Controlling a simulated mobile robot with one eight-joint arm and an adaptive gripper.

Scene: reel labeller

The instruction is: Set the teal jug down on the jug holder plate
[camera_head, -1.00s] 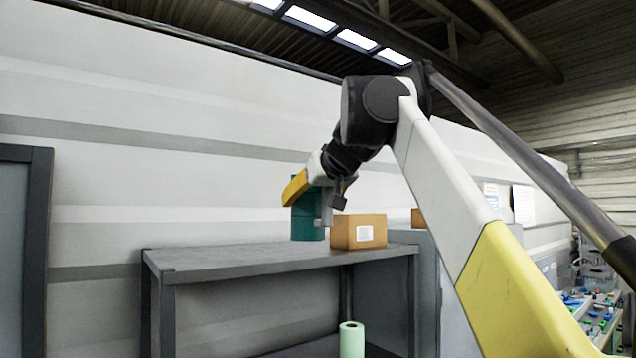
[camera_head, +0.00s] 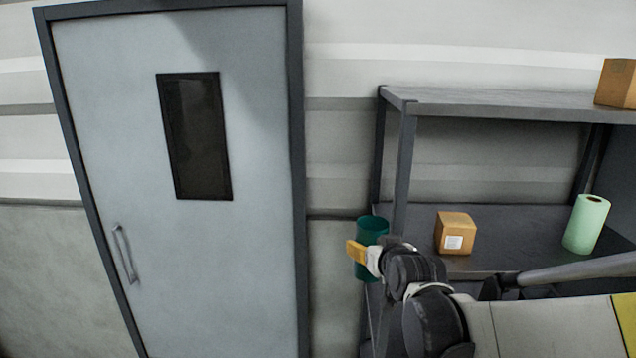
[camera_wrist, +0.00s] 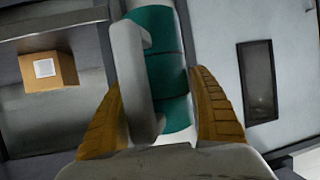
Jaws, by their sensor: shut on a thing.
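The teal jug (camera_head: 371,230) is in my gripper (camera_head: 360,252), left of the shelf unit's left post in the head view. In the wrist view the jug (camera_wrist: 166,68) lies between the yellow fingers of my gripper (camera_wrist: 165,110), with its pale grey handle toward the camera. The fingers are shut on the jug. My wrist hides part of the jug in the head view. I see no jug holder plate in either view.
A grey shelf unit (camera_head: 480,103) stands at right. Its lower shelf bears a cardboard box (camera_head: 455,232) and a green roll (camera_head: 586,224); another box (camera_head: 618,83) sits on top. A grey door (camera_head: 110,180) with a dark window is at left.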

